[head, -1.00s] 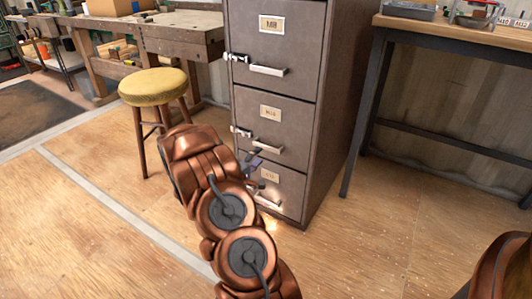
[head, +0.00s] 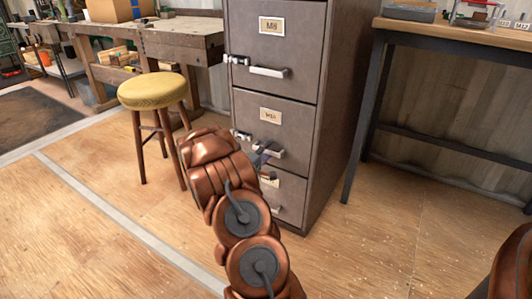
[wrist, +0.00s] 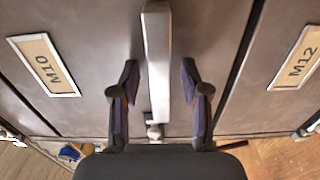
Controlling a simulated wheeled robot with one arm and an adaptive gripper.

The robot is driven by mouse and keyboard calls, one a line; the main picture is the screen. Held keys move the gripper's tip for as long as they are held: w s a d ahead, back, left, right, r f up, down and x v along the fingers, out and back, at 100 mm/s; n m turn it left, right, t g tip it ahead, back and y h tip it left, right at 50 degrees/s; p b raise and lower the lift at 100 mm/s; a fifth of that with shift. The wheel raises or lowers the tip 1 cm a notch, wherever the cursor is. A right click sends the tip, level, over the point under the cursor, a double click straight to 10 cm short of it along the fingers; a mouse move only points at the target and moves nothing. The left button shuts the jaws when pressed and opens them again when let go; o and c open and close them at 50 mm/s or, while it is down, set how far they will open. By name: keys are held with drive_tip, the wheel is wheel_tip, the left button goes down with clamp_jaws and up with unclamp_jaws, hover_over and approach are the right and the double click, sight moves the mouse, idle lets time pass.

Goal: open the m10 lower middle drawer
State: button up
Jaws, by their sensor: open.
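The M10 drawer (head: 245,105) is the middle drawer of the grey metal cabinet in the head view, and it is closed. Its label shows in the wrist view (wrist: 43,64). Its pale bar handle (head: 243,135) is partly hidden behind my gripper (head: 264,155) in the head view. In the wrist view the handle (wrist: 157,60) runs lengthwise between the two dark fingers of my gripper (wrist: 157,84). The fingers are open, one on each side of the bar, with a gap on both sides. I cannot tell how deep the bar sits between them.
The M8 drawer (head: 300,45) is above, closed, with its own handle (head: 268,72). The M12 drawer (head: 291,190) is below, partly hidden by my arm. A yellow-topped stool (head: 152,88) stands left of the cabinet, and a table (head: 450,40) stands to the right. Floor in front is clear.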

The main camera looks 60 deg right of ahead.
clamp_jaws()
drive_tip(key=shift+a, duration=0.1)
idle(0.6)
